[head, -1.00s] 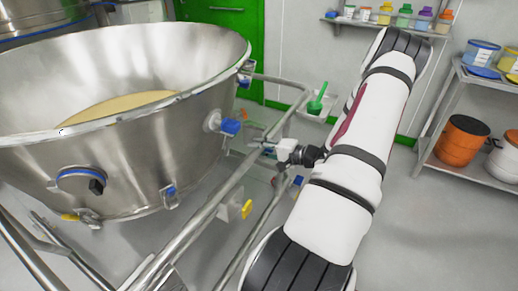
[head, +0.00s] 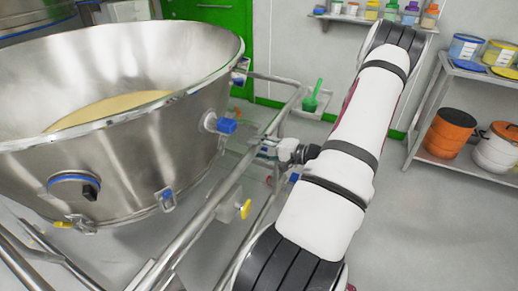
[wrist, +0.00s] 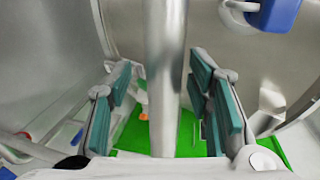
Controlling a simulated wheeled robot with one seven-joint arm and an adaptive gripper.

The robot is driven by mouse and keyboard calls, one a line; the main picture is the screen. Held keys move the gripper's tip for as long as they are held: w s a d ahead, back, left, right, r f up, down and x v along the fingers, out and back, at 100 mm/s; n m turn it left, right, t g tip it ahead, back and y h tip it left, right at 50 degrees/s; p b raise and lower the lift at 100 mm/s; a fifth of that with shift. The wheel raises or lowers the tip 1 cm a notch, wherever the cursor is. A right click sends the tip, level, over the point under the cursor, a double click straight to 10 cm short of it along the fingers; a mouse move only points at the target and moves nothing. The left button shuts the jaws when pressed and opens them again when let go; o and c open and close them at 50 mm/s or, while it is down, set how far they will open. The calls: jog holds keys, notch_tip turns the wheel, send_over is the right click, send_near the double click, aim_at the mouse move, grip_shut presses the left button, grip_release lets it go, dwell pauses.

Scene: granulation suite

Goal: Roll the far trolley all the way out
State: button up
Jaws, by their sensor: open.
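A large steel bowl (head: 130,125) holding pale yellow material sits in a tubular steel trolley frame, whose side rail (head: 205,212) slopes across the middle of the head view. In the wrist view my gripper (wrist: 161,70) is open, with one teal-padded finger on each side of the steel rail (wrist: 166,65). Gaps show between the rail and both fingers, so it is not clamped. The trolley's wheels are not clearly visible. I cannot tell whether this is the far trolley.
Another steel vessel (head: 35,18) stands at the back left. A green door (head: 212,25) is in the back wall. A rack at right holds an orange drum (head: 449,134) and a white drum (head: 497,147). A wall shelf (head: 375,20) carries bottles. The floor at lower right is clear.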

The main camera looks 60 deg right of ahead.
jog(key=a+v, duration=0.1)
jog(key=v, duration=1.1)
jog(key=shift+d, duration=0.5)
jog(key=shift+r, duration=0.1)
